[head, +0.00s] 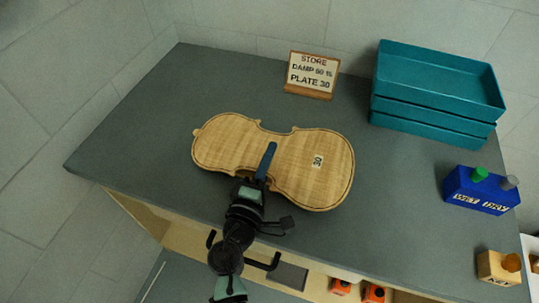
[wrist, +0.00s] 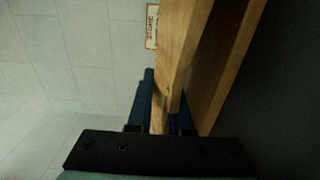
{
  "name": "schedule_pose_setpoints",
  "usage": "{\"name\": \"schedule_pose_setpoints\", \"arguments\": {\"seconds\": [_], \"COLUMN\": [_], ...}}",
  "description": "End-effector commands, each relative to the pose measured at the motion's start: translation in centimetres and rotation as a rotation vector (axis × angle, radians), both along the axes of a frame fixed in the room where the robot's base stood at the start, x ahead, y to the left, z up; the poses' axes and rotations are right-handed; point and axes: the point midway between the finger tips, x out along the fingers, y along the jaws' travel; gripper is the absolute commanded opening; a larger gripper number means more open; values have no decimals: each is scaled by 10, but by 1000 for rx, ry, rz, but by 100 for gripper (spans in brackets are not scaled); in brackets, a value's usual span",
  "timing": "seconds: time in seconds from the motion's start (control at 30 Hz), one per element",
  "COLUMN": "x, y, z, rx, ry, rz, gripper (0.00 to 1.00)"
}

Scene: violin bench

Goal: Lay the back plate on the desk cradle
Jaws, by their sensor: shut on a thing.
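The back plate (head: 235,143) is a pale wooden violin-shaped plate with a label reading 30 on its wide right end. In the head view it lies roughly level over the middle of the grey desk. My gripper (head: 266,162) is shut on its near edge at the waist, one blue finger showing on top. In the wrist view the plate's edge (wrist: 175,50) runs between my blue fingers. A second wooden strip shows beside it; I cannot tell if it is the plate or a support. No cradle is clearly visible; the plate hides the desk under it.
A sign (head: 311,75) reading "STORE DAMP 50 %, PLATE 30" stands behind the plate. Stacked teal trays (head: 440,82) are at the back right. A blue WET/DRY block (head: 481,191) and a wooden block (head: 499,268) stand at the right. The desk's left part (head: 130,130) is clear.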

Motion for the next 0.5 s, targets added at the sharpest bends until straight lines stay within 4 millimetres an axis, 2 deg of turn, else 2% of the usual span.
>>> {"name": "schedule_pose_setpoints", "arguments": {"seconds": [0.3,0.33,0.5], "x": [0,0,0], "y": [0,0,0], "z": [-1,-1,-1], "rx": [0,0,0], "ry": [-1,-1,-1], "rz": [0,0,0], "gripper": [0,20,50]}}
